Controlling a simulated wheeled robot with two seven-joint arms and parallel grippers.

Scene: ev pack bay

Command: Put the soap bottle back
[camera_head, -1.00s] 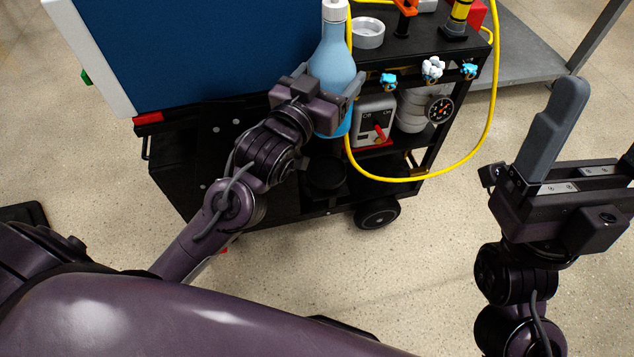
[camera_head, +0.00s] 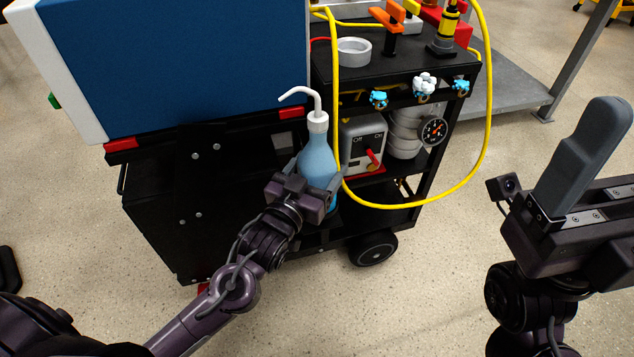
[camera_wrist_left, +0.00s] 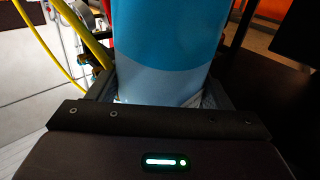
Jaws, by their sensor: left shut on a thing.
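The soap bottle (camera_head: 318,160) is light blue with a white neck and a bent white spout, and it stands upright in the head view. My left gripper (camera_head: 316,190) is shut on its lower body, in front of the black cart (camera_head: 165,215). The bottle's blue side (camera_wrist_left: 170,50) also fills the middle of the left wrist view, between the fingers. I cannot tell whether its base touches a shelf, as the gripper hides it. My right gripper (camera_head: 600,165) is at the right, away from the cart; one grey finger shows clearly.
A yellow hose (camera_head: 485,120) loops down the cart's front, close beside the bottle. A switch box (camera_head: 363,140) and a round gauge (camera_head: 433,131) sit right of the bottle. A white ring (camera_head: 354,51) stands on the top shelf. A blue panel (camera_head: 170,60) rises at the left.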

